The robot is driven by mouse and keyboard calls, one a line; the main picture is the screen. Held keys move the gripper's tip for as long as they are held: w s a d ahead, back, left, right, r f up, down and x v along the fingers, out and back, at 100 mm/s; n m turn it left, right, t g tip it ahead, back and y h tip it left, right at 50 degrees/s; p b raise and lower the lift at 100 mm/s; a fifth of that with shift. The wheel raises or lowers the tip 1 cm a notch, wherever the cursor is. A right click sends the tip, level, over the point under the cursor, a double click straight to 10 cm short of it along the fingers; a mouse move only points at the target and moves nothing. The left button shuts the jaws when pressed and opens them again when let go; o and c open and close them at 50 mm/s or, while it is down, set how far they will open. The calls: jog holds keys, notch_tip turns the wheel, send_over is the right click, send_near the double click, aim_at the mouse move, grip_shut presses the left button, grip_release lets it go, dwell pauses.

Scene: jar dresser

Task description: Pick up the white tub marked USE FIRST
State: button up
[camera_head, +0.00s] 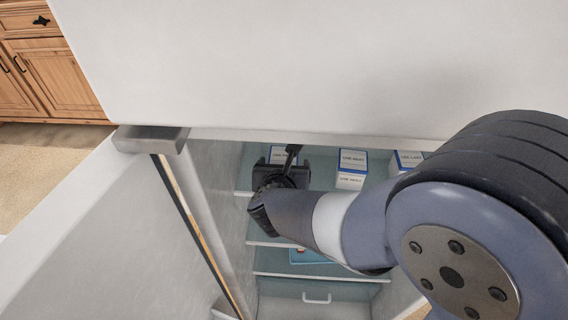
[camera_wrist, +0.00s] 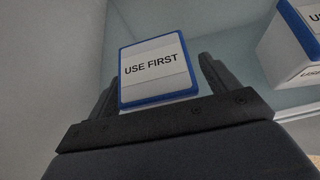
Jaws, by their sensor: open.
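The white tub marked USE FIRST (camera_wrist: 155,70) has a blue rim and shows in the middle of the wrist view, with its label facing me. My gripper (camera_wrist: 158,85) is open, with one finger on either side of the tub. I cannot tell whether the fingers touch it. In the head view the tub (camera_head: 282,153) stands on an upper shelf at the left, partly hidden by my gripper (camera_head: 290,160).
A second white tub (camera_head: 352,168) with a blue band stands to the right on the same shelf, and another tub (camera_head: 408,160) stands further right. The open door (camera_head: 90,230) is on the left. A blue item (camera_head: 306,256) lies on a lower shelf. The cabinet wall is close on the left.

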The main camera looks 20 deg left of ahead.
jog(key=shift+w+a+f, duration=0.1)
jog(key=shift+w+f, duration=0.15)
jog(key=shift+w, duration=0.1)
jog(key=c, duration=1.2)
